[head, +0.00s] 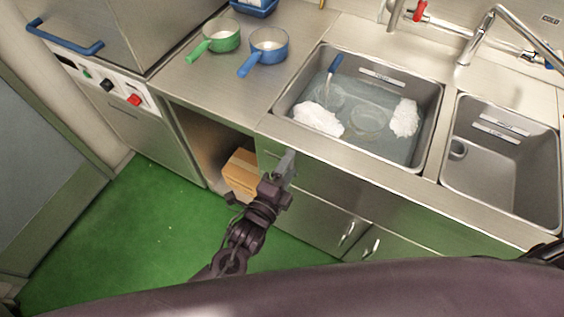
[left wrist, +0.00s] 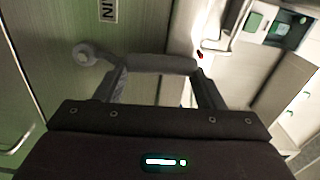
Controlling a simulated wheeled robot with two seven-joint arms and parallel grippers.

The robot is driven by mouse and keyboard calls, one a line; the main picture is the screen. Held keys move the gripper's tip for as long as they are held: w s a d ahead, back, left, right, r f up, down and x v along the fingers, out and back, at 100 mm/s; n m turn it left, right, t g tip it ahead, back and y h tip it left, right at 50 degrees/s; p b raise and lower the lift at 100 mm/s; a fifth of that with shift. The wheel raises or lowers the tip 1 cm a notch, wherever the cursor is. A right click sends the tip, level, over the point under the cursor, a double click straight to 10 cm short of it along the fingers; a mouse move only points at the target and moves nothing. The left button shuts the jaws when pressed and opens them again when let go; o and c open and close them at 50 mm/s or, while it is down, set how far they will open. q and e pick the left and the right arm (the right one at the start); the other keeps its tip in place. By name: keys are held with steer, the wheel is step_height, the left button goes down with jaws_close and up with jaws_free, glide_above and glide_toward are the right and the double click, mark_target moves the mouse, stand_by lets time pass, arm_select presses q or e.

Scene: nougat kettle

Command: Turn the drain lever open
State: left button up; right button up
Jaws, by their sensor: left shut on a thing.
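The drain lever (left wrist: 160,63) is a grey bar with a round hub at its left end in the left wrist view. It runs sideways across the tips of my left gripper (left wrist: 160,74), which is shut on it. In the head view my left gripper (head: 284,170) is at the front of the sink cabinet, below the large sink's near left corner. I cannot make out the lever there. The large sink (head: 435,105) holds water, white lumps, a clear round dish and a blue-handled brush. My right gripper is not in view.
A cardboard box (head: 242,172) sits in the open bay left of my gripper. An empty sink (head: 500,185) is at the right. Green (head: 218,47) and blue (head: 268,46) pans stand on the counter. The green floor (head: 150,225) is clear at the left.

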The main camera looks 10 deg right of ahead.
arm_select(q)
steer(key=shift+s+d+m, duration=0.2)
steer(key=shift+d+m, duration=0.05)
steer(key=shift+m, duration=0.15)
steer(key=shift+f, duration=0.1)
steer(key=o, duration=1.4)
steer(key=b+v, duration=0.1)
steer(key=v, duration=0.6)
steer(key=shift+s+a, duration=0.2)
steer(key=shift+s, duration=0.15)
